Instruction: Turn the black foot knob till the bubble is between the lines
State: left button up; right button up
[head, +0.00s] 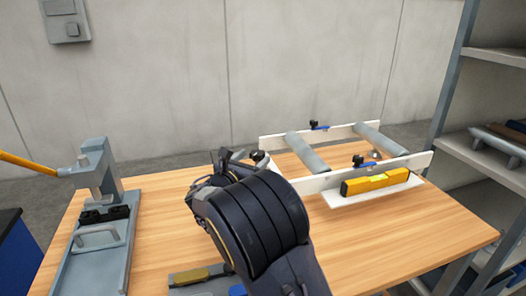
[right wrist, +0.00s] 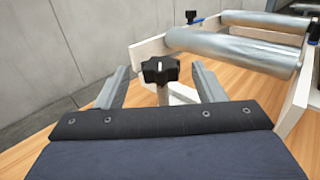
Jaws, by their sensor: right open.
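The black foot knob (right wrist: 160,71) has a lobed, star-like shape with a white mark on top. In the right wrist view it sits between the two fingers of my right gripper (right wrist: 160,88), which is open around it, with a gap on each side. In the head view my right gripper (head: 245,158) is mostly hidden behind my own arm, and the knob is hard to make out. The yellow spirit level (head: 375,182) lies on the ledge at the front of the white roller frame (head: 345,176). Its vial is too small to tell where the bubble is. My left gripper is out of view.
The frame carries two grey rollers (head: 308,152) and small blue-handled clamps (head: 365,161). A grey press (head: 95,205) with a yellow lever stands on the left of the wooden table (head: 400,235). Shelves (head: 495,150) stand at the right. The table's front right is clear.

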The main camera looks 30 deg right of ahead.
aim_at(261, 151)
jog(key=x, duration=0.5)
jog(key=shift+d, duration=0.1)
jog(key=c, duration=1)
